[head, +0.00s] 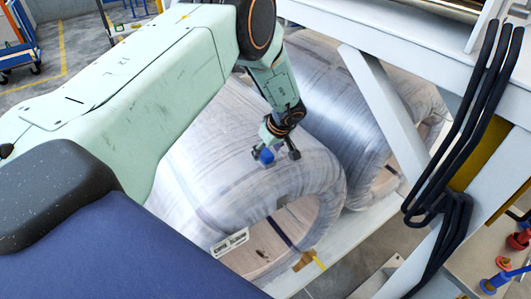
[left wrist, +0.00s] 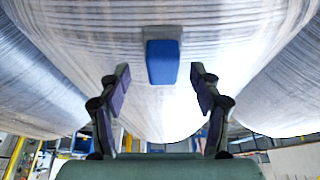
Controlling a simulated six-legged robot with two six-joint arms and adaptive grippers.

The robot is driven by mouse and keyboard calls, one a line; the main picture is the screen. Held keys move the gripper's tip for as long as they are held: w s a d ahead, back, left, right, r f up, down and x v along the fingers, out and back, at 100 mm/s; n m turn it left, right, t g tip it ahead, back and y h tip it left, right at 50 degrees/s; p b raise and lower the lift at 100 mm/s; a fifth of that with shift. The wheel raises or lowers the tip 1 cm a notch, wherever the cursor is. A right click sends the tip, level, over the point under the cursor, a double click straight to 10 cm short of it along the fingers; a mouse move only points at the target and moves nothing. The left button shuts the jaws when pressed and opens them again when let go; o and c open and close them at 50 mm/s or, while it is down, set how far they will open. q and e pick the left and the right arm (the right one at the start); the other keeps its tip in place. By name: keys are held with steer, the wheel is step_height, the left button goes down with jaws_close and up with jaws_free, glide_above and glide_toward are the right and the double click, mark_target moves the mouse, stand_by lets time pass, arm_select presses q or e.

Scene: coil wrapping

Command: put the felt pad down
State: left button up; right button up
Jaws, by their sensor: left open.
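The felt pad, a small blue block with a grey strip along one edge, shows in the left wrist view (left wrist: 163,62) against the wrapped coil (left wrist: 80,45). In the head view the blue pad (head: 265,156) is at the coil's upper curved side. My left gripper (head: 276,155) reaches down to the coil. Its fingers (left wrist: 160,78) are spread apart, one to each side of the pad, with visible gaps between. The pad seems to rest against the wrapping; exact contact is hard to tell. My right gripper is not in view.
A second wrapped coil (head: 325,95) lies close behind the first. A white frame with a slanted beam (head: 385,110) and black hoses (head: 465,130) stands at the right. A label (head: 229,242) is on the near coil's end. A blue cart (head: 18,45) is far left.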

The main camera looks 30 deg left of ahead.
mark_target(269, 157)
arm_select(q)
steer(key=v, duration=0.5)
steer(key=shift+s+a+r+b, duration=0.1)
steer(key=shift+a+r+b, duration=0.05)
steer(key=shift+r+b, duration=0.15)
steer(key=shift+s, duration=0.1)
